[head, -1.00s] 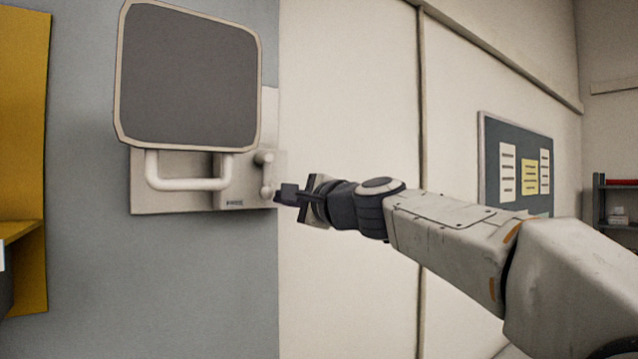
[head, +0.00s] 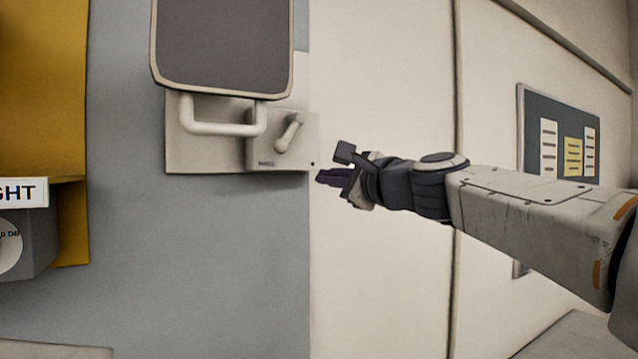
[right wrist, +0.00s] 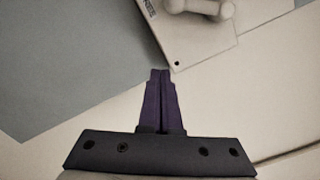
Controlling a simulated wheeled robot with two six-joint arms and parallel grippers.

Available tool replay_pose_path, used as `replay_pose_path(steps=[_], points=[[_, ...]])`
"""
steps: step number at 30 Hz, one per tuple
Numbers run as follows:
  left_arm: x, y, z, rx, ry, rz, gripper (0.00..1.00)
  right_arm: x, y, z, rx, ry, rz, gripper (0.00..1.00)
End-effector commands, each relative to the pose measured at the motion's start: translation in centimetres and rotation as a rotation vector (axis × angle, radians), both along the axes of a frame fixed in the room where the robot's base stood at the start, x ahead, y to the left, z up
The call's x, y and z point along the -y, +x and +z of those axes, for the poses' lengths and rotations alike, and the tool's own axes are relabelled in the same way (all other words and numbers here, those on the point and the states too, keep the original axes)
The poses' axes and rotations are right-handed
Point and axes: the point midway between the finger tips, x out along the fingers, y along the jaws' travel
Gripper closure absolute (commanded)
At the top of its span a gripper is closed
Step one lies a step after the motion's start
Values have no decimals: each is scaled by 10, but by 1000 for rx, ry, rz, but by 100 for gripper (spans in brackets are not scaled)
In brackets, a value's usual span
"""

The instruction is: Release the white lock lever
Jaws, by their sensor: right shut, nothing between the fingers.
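The white lock lever (head: 289,133) is a short rod on a small pale housing (head: 262,152), below and right of a grey panel. In the head view it is tilted, upper end to the right and lower end to the left. It shows partly at the top of the right wrist view (right wrist: 198,7), cut by the edge. My right gripper (head: 328,177) is to the right of and below the lever, apart from it. Its purple fingers (right wrist: 162,102) are shut together and empty, near the housing's corner in the right wrist view. My left gripper is not in view.
The dark grey panel (head: 222,40) with a pale rim hangs above. A white U-shaped handle (head: 222,129) is left of the lever. A yellow shelf unit (head: 40,90) stands at far left. A notice board (head: 535,100) is at right. The wall below is clear.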

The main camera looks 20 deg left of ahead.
Motion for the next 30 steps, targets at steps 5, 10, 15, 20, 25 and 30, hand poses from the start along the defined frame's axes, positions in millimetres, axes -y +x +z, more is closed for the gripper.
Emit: replay_pose_path(steps=[5,10,15,20,25,30], points=[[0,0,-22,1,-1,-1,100,38,-25,-3,4,3,-9,100],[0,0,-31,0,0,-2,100,57,-40,-2,3,1,-8,100],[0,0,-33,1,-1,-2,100,64,-46,-1,2,0,-6,100],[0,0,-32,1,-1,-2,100,64,-47,-1,2,-1,-5,100],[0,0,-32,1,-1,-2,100,64,-47,-1,2,0,-4,100],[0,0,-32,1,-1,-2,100,64,-46,-2,2,-3,-5,100]])
